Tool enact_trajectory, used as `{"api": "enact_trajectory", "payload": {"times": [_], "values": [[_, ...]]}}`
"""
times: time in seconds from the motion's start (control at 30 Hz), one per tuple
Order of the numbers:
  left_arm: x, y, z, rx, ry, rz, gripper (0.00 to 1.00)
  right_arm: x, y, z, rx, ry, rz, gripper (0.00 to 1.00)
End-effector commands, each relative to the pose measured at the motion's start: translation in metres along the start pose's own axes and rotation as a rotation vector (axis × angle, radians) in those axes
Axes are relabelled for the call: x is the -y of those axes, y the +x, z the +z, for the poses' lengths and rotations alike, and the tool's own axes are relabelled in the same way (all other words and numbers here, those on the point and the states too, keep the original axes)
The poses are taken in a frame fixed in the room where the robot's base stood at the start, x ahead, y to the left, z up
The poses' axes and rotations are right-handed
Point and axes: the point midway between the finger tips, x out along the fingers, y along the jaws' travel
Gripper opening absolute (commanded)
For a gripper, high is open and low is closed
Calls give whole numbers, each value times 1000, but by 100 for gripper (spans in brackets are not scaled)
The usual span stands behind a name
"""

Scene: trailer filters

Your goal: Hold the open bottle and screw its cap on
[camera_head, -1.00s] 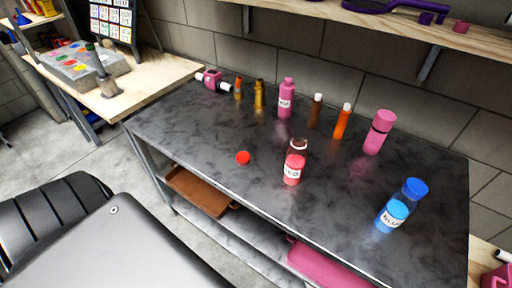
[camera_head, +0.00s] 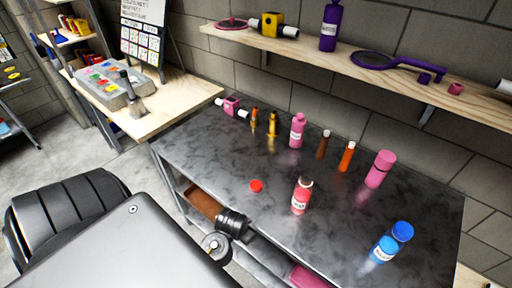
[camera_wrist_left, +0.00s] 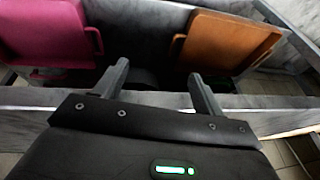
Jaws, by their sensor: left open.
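An open bottle with red contents and a white label (camera_head: 301,197) stands upright near the front edge of the dark table. A red cap (camera_head: 256,186) lies on the table to its left, apart from it. A blue bottle (camera_head: 385,248) with a blue cap (camera_head: 402,231) stands at the right. My left gripper shows in the left wrist view (camera_wrist_left: 158,82), its two fingers apart and empty, in front of the table's lower shelf. In the head view, part of an arm of mine shows below the table's front edge, its fingertips not visible. My right gripper is not seen.
Several bottles line the table's back, including a pink one (camera_head: 297,131) and a taller pink one (camera_head: 379,169). A wooden shelf (camera_head: 400,85) hangs above. A pink bin (camera_wrist_left: 45,32) and an orange-brown bin (camera_wrist_left: 228,42) sit under the tabletop. The table's left front is clear.

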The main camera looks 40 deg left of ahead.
Motion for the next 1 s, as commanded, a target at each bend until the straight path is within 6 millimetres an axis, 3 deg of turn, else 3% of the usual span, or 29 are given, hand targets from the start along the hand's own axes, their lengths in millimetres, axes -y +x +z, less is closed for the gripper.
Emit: {"api": "enact_trajectory", "payload": {"times": [0.03,0.17,0.23,0.63,0.8,1.0], "values": [[4,-27,-11,-16,-10,11,70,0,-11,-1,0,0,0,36],[11,-78,-31,-46,-37,43,70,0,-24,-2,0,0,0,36],[21,-103,-51,-75,-69,58,70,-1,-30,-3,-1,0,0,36],[76,-98,-126,-154,-234,40,70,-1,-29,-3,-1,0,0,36],[85,-98,-138,-168,-266,38,70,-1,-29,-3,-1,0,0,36],[86,-98,-139,-169,-269,37,70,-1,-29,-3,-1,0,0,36]]}}
